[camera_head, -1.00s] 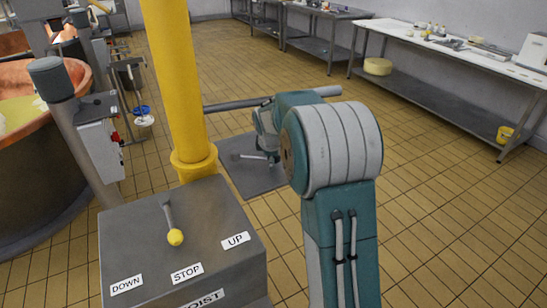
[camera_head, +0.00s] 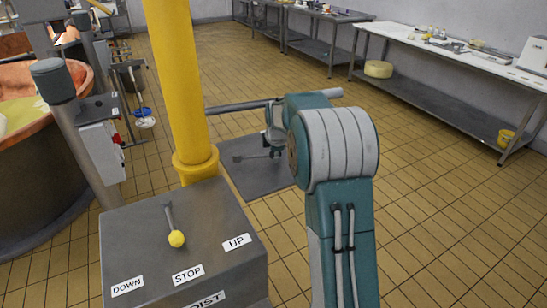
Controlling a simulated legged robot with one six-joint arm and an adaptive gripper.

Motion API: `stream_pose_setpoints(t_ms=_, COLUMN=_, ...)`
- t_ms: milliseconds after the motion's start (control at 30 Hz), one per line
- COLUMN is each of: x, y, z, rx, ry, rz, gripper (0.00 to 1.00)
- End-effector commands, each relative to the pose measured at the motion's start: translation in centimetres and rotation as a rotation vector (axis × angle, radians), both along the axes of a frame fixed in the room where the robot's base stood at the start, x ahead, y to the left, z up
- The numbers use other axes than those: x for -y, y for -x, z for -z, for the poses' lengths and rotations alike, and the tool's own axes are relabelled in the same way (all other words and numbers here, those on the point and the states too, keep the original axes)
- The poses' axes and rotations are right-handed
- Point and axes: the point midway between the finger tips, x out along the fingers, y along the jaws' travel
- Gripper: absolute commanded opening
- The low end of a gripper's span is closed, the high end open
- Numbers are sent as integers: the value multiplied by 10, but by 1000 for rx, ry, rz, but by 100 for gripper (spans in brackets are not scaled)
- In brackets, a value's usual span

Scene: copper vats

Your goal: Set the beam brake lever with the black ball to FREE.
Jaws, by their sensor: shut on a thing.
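My gripper (camera_head: 273,148) is small and partly hidden behind my teal-and-grey arm, low over a dark grey plate (camera_head: 258,182) beyond the yellow post. It is shut at the end of a thin lever (camera_head: 252,157) that lies nearly flat across the picture. The lever's ball is not clearly visible; the gripper covers that end. No FREE label can be read from here.
A grey hoist console (camera_head: 180,235) stands in front, with a yellow-ball lever (camera_head: 174,230) and DOWN, STOP and UP labels. A yellow post (camera_head: 178,90) and a grey horizontal beam (camera_head: 237,106) stand near my arm. A copper vat (camera_head: 45,160) is left. Tiled floor is clear at right.

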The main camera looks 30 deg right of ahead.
Motion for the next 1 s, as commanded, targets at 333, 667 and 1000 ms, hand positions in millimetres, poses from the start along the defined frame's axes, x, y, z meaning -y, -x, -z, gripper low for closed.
stream_pose_setpoints(t_ms=333, x=11, y=-29, z=3, rx=-6, ry=2, rz=-253, gripper=0)
stream_pose_setpoints(t_ms=667, x=10, y=-46, z=2, rx=-3, ry=3, rz=-393, gripper=0)
stream_pose_setpoints(t_ms=1000, x=9, y=-49, z=2, rx=-3, ry=4, rz=-421, gripper=0)
